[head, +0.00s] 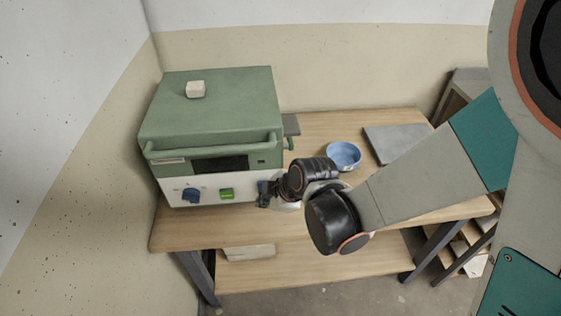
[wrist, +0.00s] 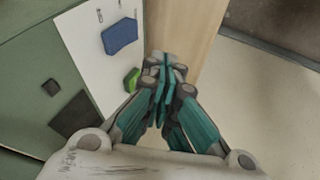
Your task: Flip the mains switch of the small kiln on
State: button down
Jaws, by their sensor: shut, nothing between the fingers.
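The small kiln (head: 205,105) is a green box with a white front panel, standing at the left of the wooden bench. Its panel bears a blue knob (head: 190,195) and, to the right of that, a green switch (head: 227,194). In the wrist view the green switch (wrist: 132,80) is partly covered by my gripper, and the blue knob (wrist: 120,37) shows in full. I cannot tell the switch's position. My gripper (head: 263,193) is just right of the switch, at the panel's right end. Its teal fingers (wrist: 165,72) are closed together and empty. Touching contact cannot be made out.
A pale block (head: 195,89) sits on the kiln's top. A blue bowl (head: 343,155) and a grey slab (head: 396,143) lie on the bench (head: 310,122) behind my arm. A pale stack (head: 249,252) lies on the lower shelf. The bench front before the kiln is bare.

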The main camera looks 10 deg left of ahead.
jog(key=w+a+f+b, duration=0.1)
jog(key=w+a+f, duration=0.1)
jog(key=w+f, duration=0.2)
jog(key=shift+w+a, duration=0.15)
jog(key=shift+w, duration=0.35)
